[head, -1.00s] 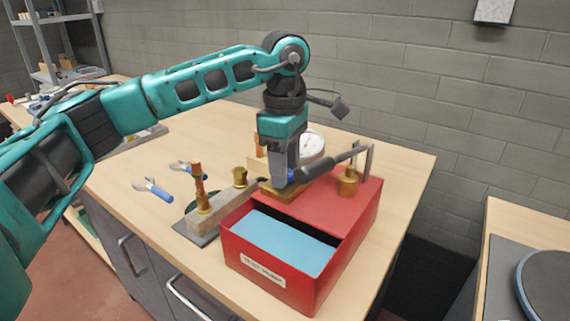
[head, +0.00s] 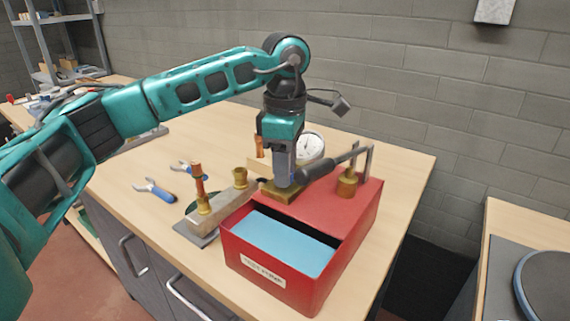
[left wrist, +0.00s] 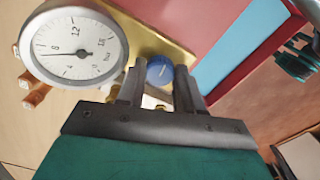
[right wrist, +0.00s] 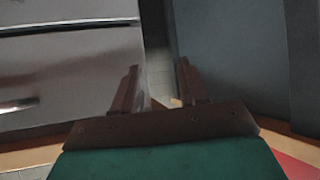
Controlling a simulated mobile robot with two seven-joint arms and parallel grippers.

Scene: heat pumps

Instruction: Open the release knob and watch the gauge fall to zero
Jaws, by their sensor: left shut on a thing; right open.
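The release knob (left wrist: 160,70) is round and blue with a pale line across it. It sits on a brass block (head: 281,190) on the red test pump (head: 330,207). My left gripper (left wrist: 160,83) points down over the block and is shut on the knob, one finger on each side. In the head view the gripper (head: 283,183) hides the knob. The white gauge (left wrist: 74,47) beside it has a bar scale, and its needle points close to the 8. The gauge also shows behind the gripper in the head view (head: 311,146). My right gripper (right wrist: 160,100) is open and empty.
A pump lever with a dark grip (head: 318,170) lies close to the right of my left gripper. A block with copper and brass fittings (head: 222,207) stands left of the pump. Blue-handled pliers (head: 158,191) lie on the bench (head: 130,176). Grey cabinet fronts (right wrist: 70,75) face my right gripper.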

